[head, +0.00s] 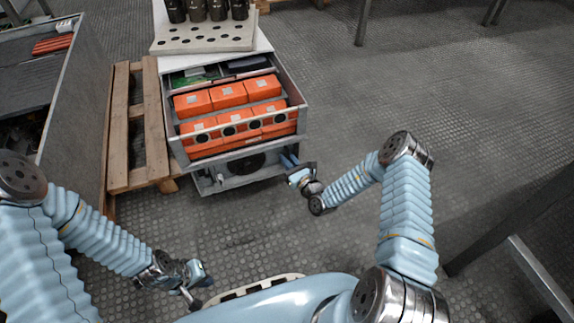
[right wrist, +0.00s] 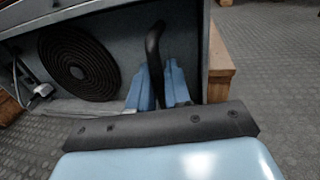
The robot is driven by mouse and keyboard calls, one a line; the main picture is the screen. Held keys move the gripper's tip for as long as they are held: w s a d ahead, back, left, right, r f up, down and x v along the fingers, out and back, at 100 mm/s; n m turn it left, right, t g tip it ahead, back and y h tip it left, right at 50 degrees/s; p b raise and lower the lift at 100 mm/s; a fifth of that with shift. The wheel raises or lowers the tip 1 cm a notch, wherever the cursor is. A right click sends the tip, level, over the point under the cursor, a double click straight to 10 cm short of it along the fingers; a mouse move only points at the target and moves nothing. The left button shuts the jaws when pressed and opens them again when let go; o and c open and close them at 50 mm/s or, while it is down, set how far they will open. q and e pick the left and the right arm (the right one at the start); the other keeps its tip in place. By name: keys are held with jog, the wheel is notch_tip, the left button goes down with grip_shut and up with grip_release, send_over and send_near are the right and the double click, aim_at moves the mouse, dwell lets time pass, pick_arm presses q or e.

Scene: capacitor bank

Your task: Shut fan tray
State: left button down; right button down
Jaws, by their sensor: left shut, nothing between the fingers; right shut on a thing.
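The fan tray (head: 212,181) is the low grey unit under the orange-filled drawer, with a dark round fan grille (head: 246,163). In the right wrist view its grey front (right wrist: 118,38) fills the upper left, with the coiled black grille (right wrist: 78,62). A curved black handle (right wrist: 154,48) stands at the right of the front. My right gripper (head: 290,161) is at the tray's right front corner; its blue fingers (right wrist: 160,86) are shut on the handle. My left gripper (head: 203,277) is shut and empty, low near my base, away from the tray. How far the tray sticks out is unclear.
The open drawer (head: 290,98) of orange capacitors (head: 229,95) hangs above the tray. A wooden pallet (head: 120,140) stands left of the cabinet, and a grey bench (head: 75,90) beyond it. A table leg (head: 535,270) is at lower right. The floor in front is clear.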

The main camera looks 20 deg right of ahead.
jog(key=shift+w, duration=0.25)
jog(key=c, duration=1.3)
grip_release()
jog(key=p+v, duration=0.2)
jog(key=v, duration=1.2)
jog(key=shift+w, duration=0.15)
